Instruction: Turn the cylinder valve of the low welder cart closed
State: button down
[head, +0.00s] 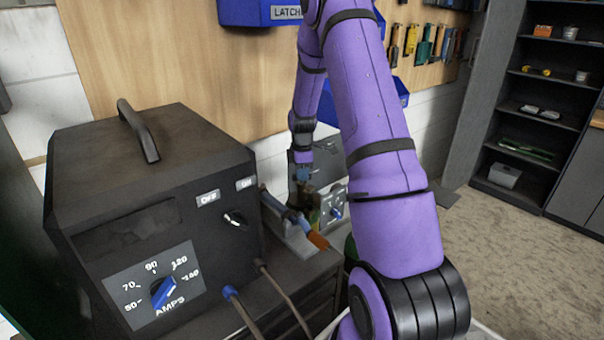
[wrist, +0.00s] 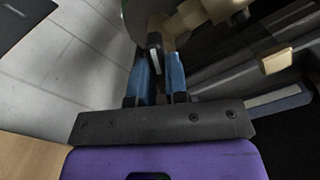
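The welder cart carries a dark box-shaped welder (head: 150,200) at the left of the head view, with an AMPS dial and an OFF switch on its front. My gripper (head: 302,176) points down behind the welder's right side. In the wrist view my gripper (wrist: 159,62) has its two blue fingers apart. A small dark piece with a pale edge (wrist: 155,55) stands between the fingertips, nearer the left one; contact is unclear. Brass-coloured fittings (wrist: 220,10) lie just beyond the right finger. The cylinder valve is too small and hidden to make out clearly in the head view.
A torch with an orange tip (head: 317,240) and a grey panel with a blue knob (head: 337,211) are close to my gripper. A pegboard with tools (head: 430,45) and blue bins (head: 245,12) is behind. Dark shelves (head: 530,110) stand right; the floor (head: 510,235) there is open.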

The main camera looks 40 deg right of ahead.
jog(key=shift+m, duration=0.4)
jog(key=m, duration=0.3)
jog(key=shift+m, duration=0.3)
jog(key=m, duration=0.3)
jog(key=shift+m, duration=0.3)
jog(key=m, duration=0.3)
jog(key=shift+m, duration=0.3)
jog(key=m, duration=0.3)
jog(key=shift+m, duration=0.4)
jog(key=m, duration=1)
jog(key=shift+m, duration=2.2)
